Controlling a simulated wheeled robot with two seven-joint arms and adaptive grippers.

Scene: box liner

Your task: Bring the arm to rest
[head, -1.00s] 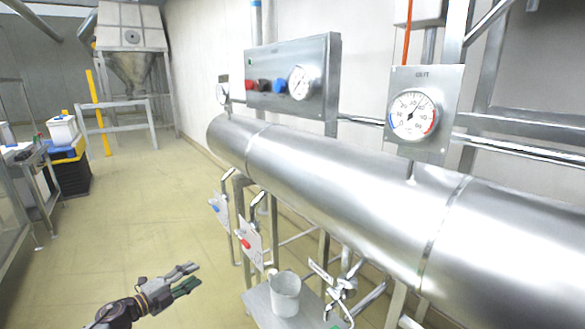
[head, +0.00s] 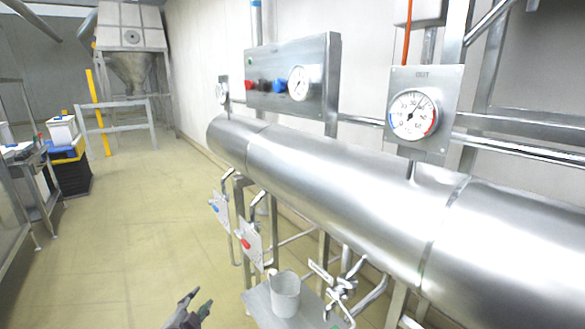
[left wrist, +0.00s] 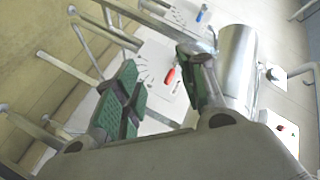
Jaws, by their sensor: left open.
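My left gripper (head: 194,306) shows at the bottom edge of the head view, left of the small metal stand. Its two fingers are apart and hold nothing. In the left wrist view the open gripper (left wrist: 165,95) has green finger pads, with pipes and plates with a red handle and a blue handle beyond them. My right gripper is not in view.
A metal cup (head: 285,294) stands on a small shelf (head: 262,308) below a large steel cylinder (head: 340,190). Valve handles and pipes hang under the cylinder. A gauge panel (head: 418,113) is above it.

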